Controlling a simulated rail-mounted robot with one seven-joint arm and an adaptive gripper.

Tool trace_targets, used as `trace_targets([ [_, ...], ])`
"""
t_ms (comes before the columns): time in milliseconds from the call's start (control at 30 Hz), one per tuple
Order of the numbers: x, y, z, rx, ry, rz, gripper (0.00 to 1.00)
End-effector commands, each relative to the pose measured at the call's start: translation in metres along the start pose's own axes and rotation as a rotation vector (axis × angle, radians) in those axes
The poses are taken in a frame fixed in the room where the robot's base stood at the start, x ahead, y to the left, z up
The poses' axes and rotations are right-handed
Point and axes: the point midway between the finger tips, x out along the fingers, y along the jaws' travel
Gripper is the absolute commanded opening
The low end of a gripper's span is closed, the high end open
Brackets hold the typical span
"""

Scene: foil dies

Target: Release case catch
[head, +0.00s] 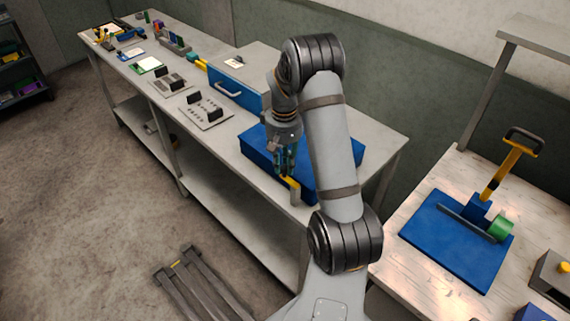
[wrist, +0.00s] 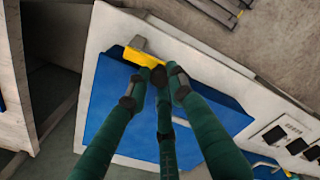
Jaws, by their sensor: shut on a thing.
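The blue case (head: 258,155) lies on the long workbench, partly hidden behind my arm. Its yellow catch (head: 291,183) is on the front edge, with a grey piece beside it that overhangs the bench. In the wrist view the blue case (wrist: 103,90) fills the middle, and the yellow catch (wrist: 143,57) with its grey end (wrist: 138,42) sits at its edge. My gripper (head: 287,174) points down at this edge. In the wrist view, my gripper's dark green fingers (wrist: 160,76) are closed together on the inner end of the yellow catch; the exact contact is partly hidden.
Plates with black blocks (head: 206,110) and small tools lie farther left. A second table at right holds a blue plate (head: 435,240) with a yellow-handled lever (head: 505,165).

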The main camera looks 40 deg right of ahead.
Motion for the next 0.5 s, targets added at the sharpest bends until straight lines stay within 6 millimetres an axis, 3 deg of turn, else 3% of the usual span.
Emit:
trace_targets([
  [300,0.0008,-0.001,0.0012,-0.004,-0.004,-0.001,0.0],
  [333,0.0008,-0.001,0.0012,-0.004,-0.004,-0.001,0.22],
  [500,0.0006,-0.0009,0.0009,-0.003,-0.003,-0.001,0.32],
])
